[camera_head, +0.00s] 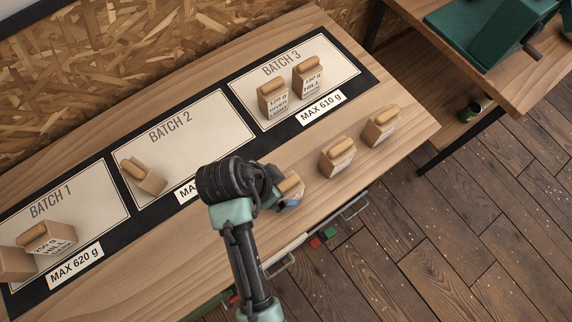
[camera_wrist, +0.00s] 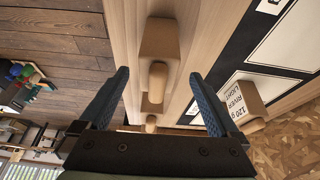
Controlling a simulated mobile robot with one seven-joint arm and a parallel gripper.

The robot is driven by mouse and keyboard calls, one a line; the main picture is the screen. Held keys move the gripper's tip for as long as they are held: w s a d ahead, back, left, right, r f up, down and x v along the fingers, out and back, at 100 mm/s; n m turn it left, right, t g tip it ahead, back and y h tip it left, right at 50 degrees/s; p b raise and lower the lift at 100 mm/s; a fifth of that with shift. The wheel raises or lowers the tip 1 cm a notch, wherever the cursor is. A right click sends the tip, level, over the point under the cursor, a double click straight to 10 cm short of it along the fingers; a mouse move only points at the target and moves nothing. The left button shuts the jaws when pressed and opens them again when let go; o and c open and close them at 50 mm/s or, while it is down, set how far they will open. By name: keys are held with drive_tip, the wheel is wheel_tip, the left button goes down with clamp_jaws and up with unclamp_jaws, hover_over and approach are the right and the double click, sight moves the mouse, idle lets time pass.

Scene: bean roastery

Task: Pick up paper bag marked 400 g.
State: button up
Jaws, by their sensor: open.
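No label reading 400 g can be made out. Three tan paper bags stand in a row along the table's front: a near one (camera_head: 293,184) partly hidden by my gripper, a middle one (camera_head: 337,159) and a far one (camera_head: 379,128). Their labels are too small to read. My gripper (camera_head: 284,195) is open at the near bag. In the wrist view my blue fingers (camera_wrist: 159,76) stand apart, with a bag (camera_wrist: 160,38) and its rolled top between them in the picture. I cannot tell whether they touch it.
A board has BATCH 1, BATCH 2 and BATCH 3 panels. BATCH 3 holds a 120 g RIVER LIGHT bag (camera_head: 272,101), also in the wrist view (camera_wrist: 246,100), and a HILL bag (camera_head: 308,78). BATCH 2 holds a tilted bag (camera_head: 143,176); BATCH 1 holds two bags (camera_head: 55,238).

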drive_tip(key=shift+d+p+x, duration=0.1)
drive_tip(key=shift+p+x, duration=0.25)
drive_tip(key=shift+x, duration=1.3)
drive_tip(key=shift+d+p+x, duration=0.15)
drive_tip(key=shift+p+x, duration=0.15)
drive_tip(key=shift+x, duration=1.4)
drive_tip(key=shift+r, duration=0.1)
clamp_jaws()
